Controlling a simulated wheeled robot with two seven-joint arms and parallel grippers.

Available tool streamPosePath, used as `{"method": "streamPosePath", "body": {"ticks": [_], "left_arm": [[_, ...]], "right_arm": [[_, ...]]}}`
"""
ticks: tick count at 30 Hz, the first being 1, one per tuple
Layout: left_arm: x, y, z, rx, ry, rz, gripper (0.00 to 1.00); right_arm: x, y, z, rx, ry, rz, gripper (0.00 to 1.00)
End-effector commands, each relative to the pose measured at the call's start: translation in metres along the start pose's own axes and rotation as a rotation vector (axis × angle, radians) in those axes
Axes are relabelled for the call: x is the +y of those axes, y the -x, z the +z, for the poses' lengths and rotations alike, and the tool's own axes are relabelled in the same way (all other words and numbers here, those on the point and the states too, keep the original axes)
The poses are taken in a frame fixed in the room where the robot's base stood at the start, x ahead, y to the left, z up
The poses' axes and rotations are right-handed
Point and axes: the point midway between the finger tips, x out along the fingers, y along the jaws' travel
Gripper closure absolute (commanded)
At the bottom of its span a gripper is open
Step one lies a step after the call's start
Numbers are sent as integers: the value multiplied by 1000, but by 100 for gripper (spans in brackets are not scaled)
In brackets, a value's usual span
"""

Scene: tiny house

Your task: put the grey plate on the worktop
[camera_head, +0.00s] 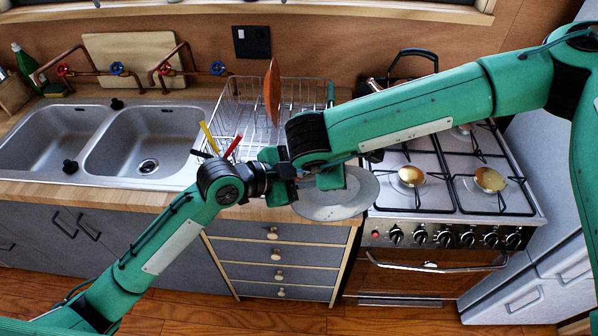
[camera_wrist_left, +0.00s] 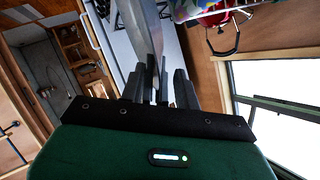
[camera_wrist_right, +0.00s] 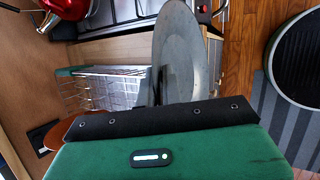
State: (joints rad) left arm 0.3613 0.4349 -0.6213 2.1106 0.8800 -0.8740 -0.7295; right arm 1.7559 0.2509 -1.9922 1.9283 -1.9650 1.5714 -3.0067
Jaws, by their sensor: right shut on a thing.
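The grey plate (camera_head: 335,207) is held in the air near the front edge of the wooden worktop (camera_head: 255,211), between sink and stove. My right gripper (camera_head: 313,186) is shut on the plate's rim; its fingers are mostly hidden in the head view. In the right wrist view the plate (camera_wrist_right: 180,55) stands up from the jaws, seen at a slant. My left gripper (camera_head: 298,184) is close beside it, with its fingers apart. In the left wrist view the left fingers (camera_wrist_left: 159,92) have the plate's edge (camera_wrist_left: 140,35) near or between them; contact cannot be told.
The double sink (camera_head: 140,135) is at left, the gas stove (camera_head: 450,180) at right. Drawers (camera_head: 275,255) lie below the worktop. Bare worktop is narrow here.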

Motion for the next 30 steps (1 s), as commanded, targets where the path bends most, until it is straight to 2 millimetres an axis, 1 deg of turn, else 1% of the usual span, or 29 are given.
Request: {"method": "streamPosePath", "body": {"ticks": [9, 11, 12, 14, 15, 18, 19, 21, 22, 23, 30], "left_arm": [[0, -2, 0, 1, 0, 0, 68], [0, -2, 0, 1, 0, 0, 78], [0, -2, 0, 1, 0, 0, 86], [0, -2, 0, 1, 0, 0, 97], [0, -2, 0, 1, 0, 0, 100], [0, -2, 0, 1, 0, -1, 100], [-1, -2, -1, 3, -1, -2, 100], [-1, -2, -1, 3, -1, -2, 100], [-1, -2, -1, 3, -1, -2, 100], [-1, -2, -1, 3, -1, -2, 100], [-1, -2, -1, 3, -1, -2, 100]], "right_arm": [[0, 0, 0, 0, 0, 1, 100], [0, 0, 0, 0, 0, 1, 100], [0, 0, 0, 0, 0, 1, 100], [0, 0, 0, 0, -1, 1, 100], [0, 0, 0, 0, 0, 1, 100], [0, 0, 0, 0, 0, 1, 100], [0, 0, 0, 0, 1, 1, 91], [0, 0, 0, 0, 1, 1, 77], [0, 0, 0, 0, 1, 0, 71], [0, 0, 0, 0, 1, 0, 67], [0, 0, 0, 0, 0, 0, 67]]}}
